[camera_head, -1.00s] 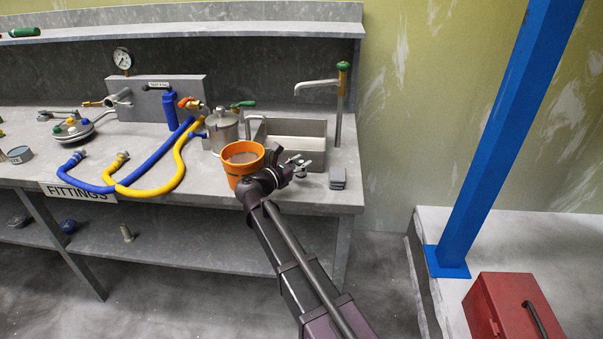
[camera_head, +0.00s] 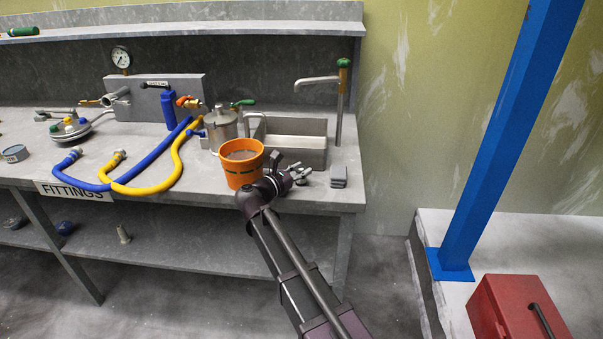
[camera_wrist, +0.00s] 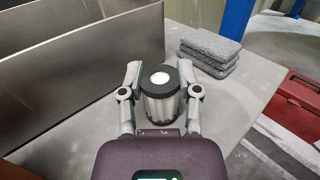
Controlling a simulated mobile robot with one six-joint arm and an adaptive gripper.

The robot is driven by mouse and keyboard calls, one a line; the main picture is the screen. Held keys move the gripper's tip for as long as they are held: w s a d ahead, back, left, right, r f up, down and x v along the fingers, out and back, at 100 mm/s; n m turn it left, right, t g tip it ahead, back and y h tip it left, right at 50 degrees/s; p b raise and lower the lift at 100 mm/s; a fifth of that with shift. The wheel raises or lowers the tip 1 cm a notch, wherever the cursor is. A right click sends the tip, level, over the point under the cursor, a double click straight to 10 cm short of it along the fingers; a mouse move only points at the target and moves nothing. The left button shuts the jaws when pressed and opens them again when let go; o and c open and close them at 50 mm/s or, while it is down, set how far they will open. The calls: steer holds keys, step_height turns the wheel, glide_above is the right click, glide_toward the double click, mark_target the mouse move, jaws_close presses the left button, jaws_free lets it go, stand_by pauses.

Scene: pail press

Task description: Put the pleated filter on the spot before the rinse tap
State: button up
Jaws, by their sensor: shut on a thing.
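The pleated filter (camera_wrist: 160,98) is a short grey ribbed cylinder with a black top and a white centre. In the wrist view it stands upright between the two fingers of my gripper (camera_wrist: 161,92), which is shut on it. In the head view my gripper (camera_head: 297,175) is low over the bench's front edge, just right of the orange pail; I cannot make out the filter there. The rinse tap (camera_head: 341,105), with a green knob and long spout, rises at the sink's right end, behind my gripper. I cannot make out a marked spot before it.
The steel sink (camera_head: 318,150) lies behind my gripper; its wall (camera_wrist: 80,60) fills the wrist view's left. The orange pail (camera_head: 241,165) stands close on the left. A stack of grey pads (camera_wrist: 210,50) is close on the right. Hoses (camera_head: 150,188) lie farther left.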

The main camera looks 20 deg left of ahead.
steer(key=shift+f, duration=0.2)
steer(key=o, duration=0.9)
steer(key=shift+o, duration=0.2)
steer(key=shift+r, duration=0.15)
steer(key=shift+r, duration=0.15)
steer(key=v, duration=1.2)
steer(key=shift+s, duration=0.15)
